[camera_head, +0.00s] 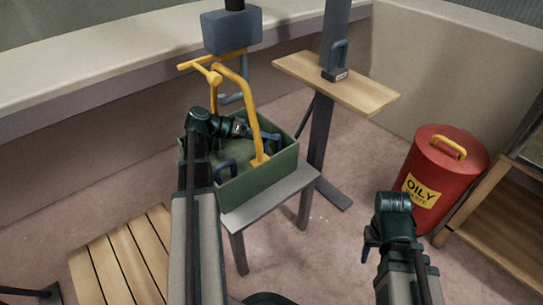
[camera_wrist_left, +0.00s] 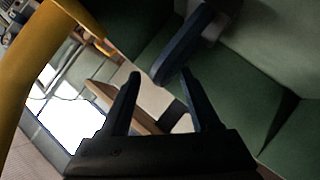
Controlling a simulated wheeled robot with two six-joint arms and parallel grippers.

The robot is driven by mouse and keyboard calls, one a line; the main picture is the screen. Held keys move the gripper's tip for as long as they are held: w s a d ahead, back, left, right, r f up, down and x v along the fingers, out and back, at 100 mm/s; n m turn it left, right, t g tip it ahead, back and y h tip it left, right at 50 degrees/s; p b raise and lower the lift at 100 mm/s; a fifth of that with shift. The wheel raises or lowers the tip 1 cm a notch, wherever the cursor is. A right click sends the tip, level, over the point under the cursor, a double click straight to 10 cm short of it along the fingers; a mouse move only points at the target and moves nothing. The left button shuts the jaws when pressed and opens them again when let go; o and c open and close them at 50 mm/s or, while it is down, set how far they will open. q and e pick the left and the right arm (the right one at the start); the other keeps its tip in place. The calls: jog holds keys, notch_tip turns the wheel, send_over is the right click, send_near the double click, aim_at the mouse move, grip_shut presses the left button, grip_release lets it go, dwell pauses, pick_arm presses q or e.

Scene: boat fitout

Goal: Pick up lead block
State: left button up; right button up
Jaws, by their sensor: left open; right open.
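A small dark block with a blue-grey loop handle (camera_head: 336,66) stands on the wooden shelf. Another blue-grey handle (camera_head: 228,171) shows inside the green bin (camera_head: 262,185); its body is mostly hidden. I cannot tell for certain which one is the lead block. My left gripper (camera_head: 268,138) is open and empty over the bin, beside the yellow handle (camera_head: 243,100). In the left wrist view, a dark blue bar (camera_wrist_left: 187,45) lies just beyond my open fingers (camera_wrist_left: 160,98), not gripped. My right gripper (camera_head: 370,248) is open and empty, low at the right, away from the bin.
The bin stands on a grey table (camera_head: 240,216). A wooden shelf (camera_head: 372,95) on a dark post is behind it at right. A red oily-waste can (camera_head: 430,190) stands at right, near a wooden frame. A slatted wooden platform (camera_head: 110,262) lies at lower left.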

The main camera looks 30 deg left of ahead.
pick_arm(q)
grip_shut()
dwell(1.3)
